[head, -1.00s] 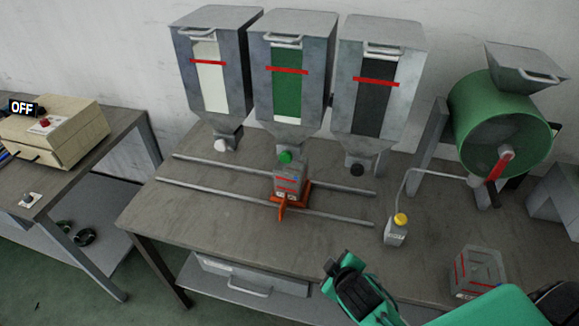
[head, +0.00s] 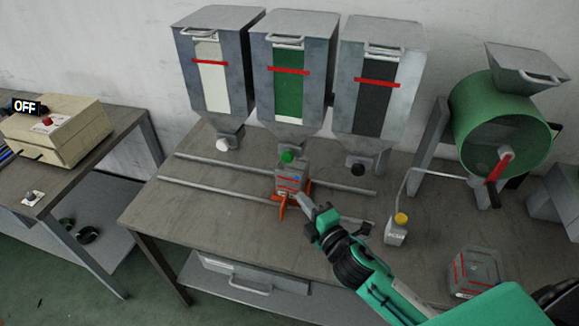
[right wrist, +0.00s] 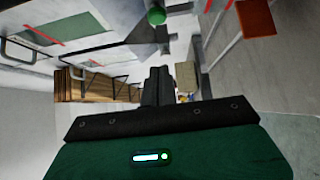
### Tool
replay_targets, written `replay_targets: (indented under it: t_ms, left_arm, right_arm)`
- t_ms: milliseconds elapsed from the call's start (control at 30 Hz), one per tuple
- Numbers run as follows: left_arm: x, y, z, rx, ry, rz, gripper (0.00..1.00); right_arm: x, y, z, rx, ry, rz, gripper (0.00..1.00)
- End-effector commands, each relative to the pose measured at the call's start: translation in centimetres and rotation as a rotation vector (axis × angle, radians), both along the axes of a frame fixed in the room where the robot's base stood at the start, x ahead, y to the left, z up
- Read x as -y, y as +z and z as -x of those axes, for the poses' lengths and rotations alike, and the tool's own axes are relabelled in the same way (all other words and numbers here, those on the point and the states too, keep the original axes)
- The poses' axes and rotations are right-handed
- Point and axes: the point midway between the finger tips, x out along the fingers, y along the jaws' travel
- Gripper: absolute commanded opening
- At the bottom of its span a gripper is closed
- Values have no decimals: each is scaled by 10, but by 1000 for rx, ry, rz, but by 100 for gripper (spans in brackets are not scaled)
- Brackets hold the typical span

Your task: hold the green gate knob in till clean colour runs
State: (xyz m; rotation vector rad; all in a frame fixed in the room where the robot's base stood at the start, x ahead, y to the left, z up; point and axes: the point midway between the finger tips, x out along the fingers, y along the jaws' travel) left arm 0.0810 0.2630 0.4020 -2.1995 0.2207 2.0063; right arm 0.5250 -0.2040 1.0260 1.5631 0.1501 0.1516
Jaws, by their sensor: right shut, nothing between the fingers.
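The green gate knob (head: 287,156) is at the outlet under the middle hopper (head: 292,75), whose window shows green. A clear box (head: 290,181) with red lines sits on an orange carriage (head: 283,208) right below it. My right gripper (head: 303,204) is shut and empty, in front of the box and to the lower right of the knob, apart from the knob. Whether colour runs is not visible. My left gripper is not in view.
White (head: 222,144) and black (head: 358,170) knobs sit under the neighbouring hoppers. Two rails (head: 200,191) cross the table. A yellow-capped bottle (head: 396,232), another clear box (head: 477,270) and a green drum (head: 495,125) with a red-handled crank are at right. An OFF sign (head: 25,106) is at left.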

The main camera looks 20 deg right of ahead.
Motion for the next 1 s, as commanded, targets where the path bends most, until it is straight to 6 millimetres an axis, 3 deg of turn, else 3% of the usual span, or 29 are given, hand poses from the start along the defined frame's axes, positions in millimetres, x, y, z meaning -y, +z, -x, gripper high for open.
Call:
replay_targets:
  t_ms: [267, 667, 1000]
  left_arm:
    - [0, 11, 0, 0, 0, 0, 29]
    - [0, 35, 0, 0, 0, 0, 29]
    - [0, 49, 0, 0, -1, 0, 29]
  right_arm:
    - [-5, 3, -24, 1, -1, -2, 0]
    - [-19, 4, -98, -1, -2, -3, 0]
    - [2, 1, -129, -1, -1, -2, 0]
